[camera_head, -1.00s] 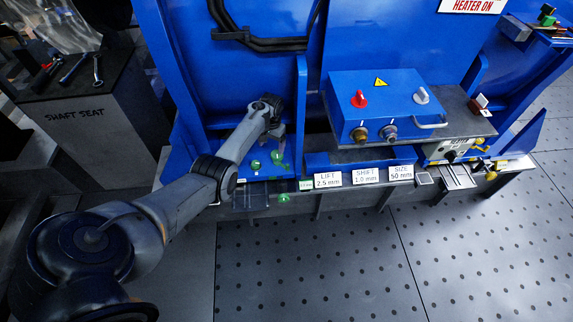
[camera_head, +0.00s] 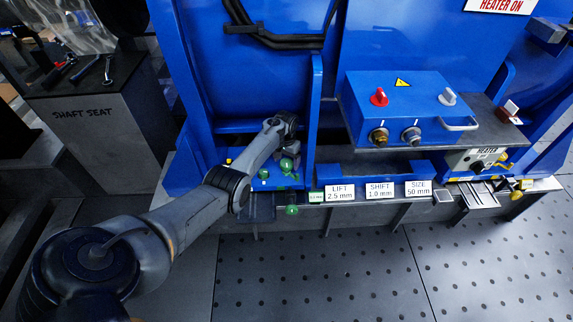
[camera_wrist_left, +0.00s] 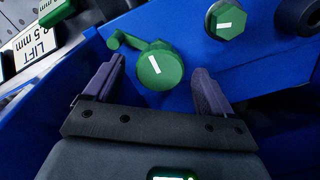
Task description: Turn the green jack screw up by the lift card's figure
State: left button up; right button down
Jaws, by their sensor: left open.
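A green round knob (camera_wrist_left: 165,66) with a white line and a small crank handle shows in the left wrist view. A green hex head (camera_wrist_left: 228,20) with a white line sits above it to the right. I cannot tell which is the jack screw. My left gripper (camera_wrist_left: 157,88) is open, its fingertips at either side of the round knob, with no clear contact. In the head view the left gripper (camera_head: 285,148) is over the blue bay, with green parts (camera_head: 287,165) below it. The lift card (camera_head: 340,192) reads LIFT 2.5 mm. My right gripper is out of view.
Shift (camera_head: 380,190) and size (camera_head: 418,188) cards stand right of the lift card. A blue control box (camera_head: 400,100) with knobs is behind them. A blue upright wall (camera_head: 315,120) stands just right of the gripper. Another green ball (camera_head: 292,210) hangs below the ledge.

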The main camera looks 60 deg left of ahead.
pick_arm(q)
jog(key=shift+f, duration=0.25)
jog(key=c, duration=1.1)
jog(key=shift+o, duration=0.2)
jog(key=shift+m, duration=0.4)
